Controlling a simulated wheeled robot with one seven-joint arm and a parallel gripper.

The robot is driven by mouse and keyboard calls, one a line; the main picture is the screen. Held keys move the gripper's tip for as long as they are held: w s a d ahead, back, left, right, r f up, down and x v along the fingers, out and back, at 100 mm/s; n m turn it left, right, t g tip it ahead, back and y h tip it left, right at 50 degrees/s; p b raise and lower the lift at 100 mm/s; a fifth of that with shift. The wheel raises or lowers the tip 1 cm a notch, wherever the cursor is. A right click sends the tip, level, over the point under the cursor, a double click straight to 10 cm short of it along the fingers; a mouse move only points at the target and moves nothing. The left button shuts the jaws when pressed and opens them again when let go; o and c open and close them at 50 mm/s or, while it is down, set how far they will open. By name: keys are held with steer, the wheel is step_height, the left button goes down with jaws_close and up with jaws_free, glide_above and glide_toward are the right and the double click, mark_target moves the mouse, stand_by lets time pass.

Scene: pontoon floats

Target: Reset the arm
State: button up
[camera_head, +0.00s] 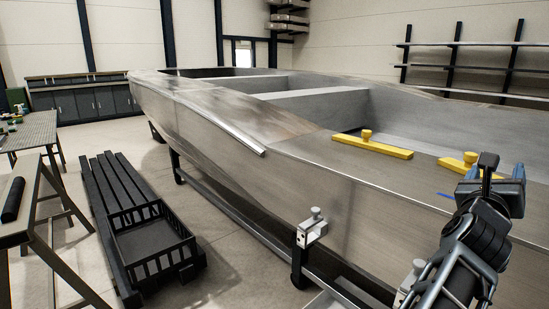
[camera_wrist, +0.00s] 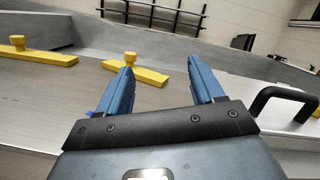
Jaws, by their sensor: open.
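My arm (camera_head: 480,230) stands at the right of the head view, folded upward in front of the grey metal hull. My gripper (camera_wrist: 160,62) shows in the wrist view with its two blue fingers apart and nothing between them. The fingers point over the flat deck of the hull. Two yellow bars with knobs lie on the deck: one (camera_head: 372,147) is in full view, the other (camera_head: 458,162) is partly hidden behind my arm. Both also show beyond the fingers in the wrist view.
The long metal hull (camera_head: 230,120) fills the middle and right. A white clamp-like block (camera_head: 312,228) sits at its near side. A black crate (camera_head: 153,240) and dark slats lie on the floor at left, near a trestle table (camera_head: 22,195). A black handle (camera_wrist: 283,98) stands right of my gripper.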

steer(key=s+d+r+n+t, duration=0.25)
steer(key=s+n+t, duration=0.2)
steer(key=n, duration=0.35)
steer(key=s+a+f+n+t+y, duration=0.1)
steer(key=s+a+f+n+y, duration=0.7)
steer(key=s+n, duration=0.5)
steer(key=s+a+f+n+t+y, duration=0.1)
steer(key=s+a+f+n+y, duration=0.75)
steer(key=n, duration=0.85)
steer(key=s+a+f+n+g, duration=0.1)
steer(key=s+a+f, duration=0.1)
steer(key=s, duration=0.4)
steer(key=s+a+f+n+g, duration=0.1)
steer(key=s+a+g, duration=0.1)
steer(key=s+a, duration=0.2)
steer(key=s+a+f+n+g+h, duration=0.1)
steer(key=s+a+f+g, duration=0.1)
steer(key=s, duration=0.8)
steer(key=shift+s+a+f+n, duration=0.2)
steer(key=shift+a+f+n, duration=0.1)
steer(key=shift+a, duration=0.55)
